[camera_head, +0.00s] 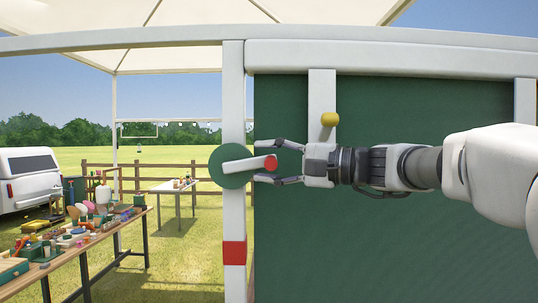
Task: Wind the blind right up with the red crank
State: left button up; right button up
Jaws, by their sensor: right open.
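The crank is a white arm (243,165) on a green round plate (228,176), fixed to a white post. Its red knob (270,162) is at the arm's right end. My right gripper (262,161) comes in from the right and is open, with one finger above and one below the red knob. I cannot tell whether the fingers touch it. The green blind (380,240) hangs down to the right of the post, behind my right arm, and fills the view to the bottom. My left gripper is not in view.
The white post (233,110) bears a red band (234,252) low down. A yellow ball (330,119) sits just above my right gripper on a white upright. A cluttered wooden table (110,245) stands at the left, with grass and a fence behind.

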jog(key=shift+w+d+f, duration=0.15)
jog(key=shift+w, duration=0.05)
jog(key=shift+w+d+f, duration=0.1)
jog(key=shift+w, duration=0.1)
jog(key=c, duration=0.3)
grip_shut()
jog(key=shift+r+b, duration=0.3)
jog(key=shift+r, duration=0.1)
